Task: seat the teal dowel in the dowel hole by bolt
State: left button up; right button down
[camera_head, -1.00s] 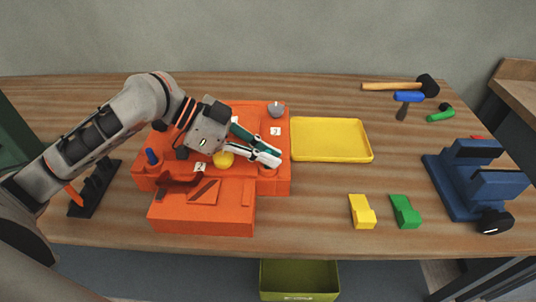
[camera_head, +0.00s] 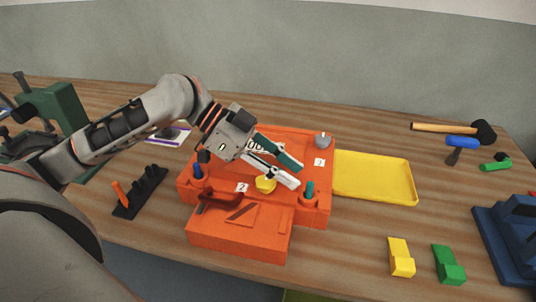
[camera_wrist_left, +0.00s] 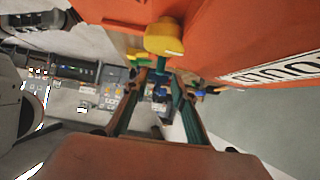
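The teal dowel (camera_head: 309,188) stands upright at the front right corner of the orange mould (camera_head: 312,212); its lower end is inside a collar, so its depth cannot be seen. My left gripper (camera_head: 298,175) is open over the mould, its fingers apart and empty, up and left of the dowel. In the left wrist view the open fingers (camera_wrist_left: 157,95) also show, with a yellow knob (camera_wrist_left: 163,37) beyond them and a teal piece just below the knob. I cannot tell which feature is the bolt. My right gripper is out of view.
A blue dowel (camera_head: 197,171) stands at the mould's left. A black rack (camera_head: 146,190) holds an orange peg. A yellow tray (camera_head: 375,198) lies right of the mould. Yellow (camera_head: 401,258) and green (camera_head: 448,265) blocks lie at the front right, beside a blue vise (camera_head: 507,240).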

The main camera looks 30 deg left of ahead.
pick_arm(q)
jog(key=v, duration=0.6)
jog(key=shift+d, duration=0.1)
dwell(0.4)
